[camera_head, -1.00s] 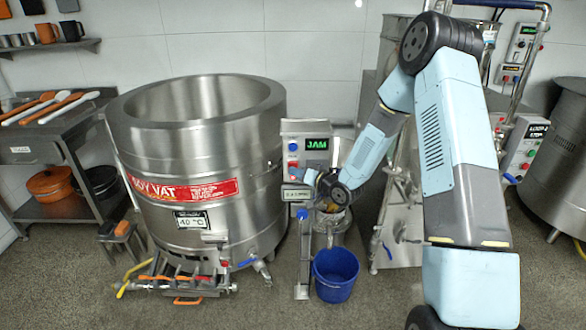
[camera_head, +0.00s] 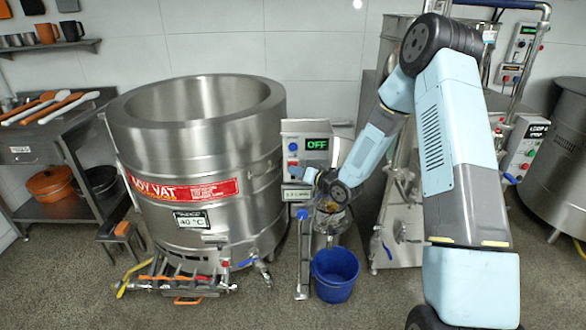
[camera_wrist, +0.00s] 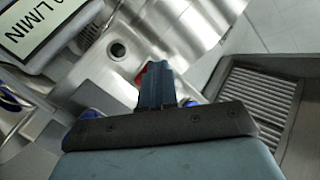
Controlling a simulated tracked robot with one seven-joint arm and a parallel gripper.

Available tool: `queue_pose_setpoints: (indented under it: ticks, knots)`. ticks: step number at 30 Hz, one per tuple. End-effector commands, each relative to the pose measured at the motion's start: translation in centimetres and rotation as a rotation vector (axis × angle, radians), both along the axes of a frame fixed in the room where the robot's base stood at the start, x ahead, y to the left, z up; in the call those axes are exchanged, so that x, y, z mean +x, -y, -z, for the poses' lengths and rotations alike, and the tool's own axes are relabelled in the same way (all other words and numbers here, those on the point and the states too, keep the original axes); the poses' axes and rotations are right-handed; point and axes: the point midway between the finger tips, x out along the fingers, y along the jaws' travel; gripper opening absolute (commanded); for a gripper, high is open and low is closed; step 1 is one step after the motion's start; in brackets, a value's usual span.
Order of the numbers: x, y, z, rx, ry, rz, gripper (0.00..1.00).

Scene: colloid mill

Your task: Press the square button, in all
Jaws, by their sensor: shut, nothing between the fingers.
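A grey control box (camera_head: 316,127) stands right of the vat, with a green display (camera_head: 317,143) reading OFF. A red part (camera_wrist: 140,77) shows beside and partly behind the fingertips. I cannot tell whether they touch. In the head view my wrist is in front of the lower box and hides part of it.
The large steel vat (camera_head: 190,140) is close on the left. A blue bucket (camera_head: 335,272) stands on the floor below the box. A white flow label (camera_wrist: 45,28) and a ribbed metal tray (camera_wrist: 262,100) show in the wrist view. A second panel (camera_head: 525,150) is at right.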

Motion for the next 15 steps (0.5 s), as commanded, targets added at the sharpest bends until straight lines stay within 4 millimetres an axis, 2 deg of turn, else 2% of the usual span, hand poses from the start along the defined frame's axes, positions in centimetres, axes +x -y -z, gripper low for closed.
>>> queue_pose_setpoints:
  ticks: [8,15]
  knots:
    - [-0.1,0.0,0.0,0.001,0.001,0.001,0.0]
    - [-1.0,0.0,0.0,-0.001,0.0,0.001,0.0]
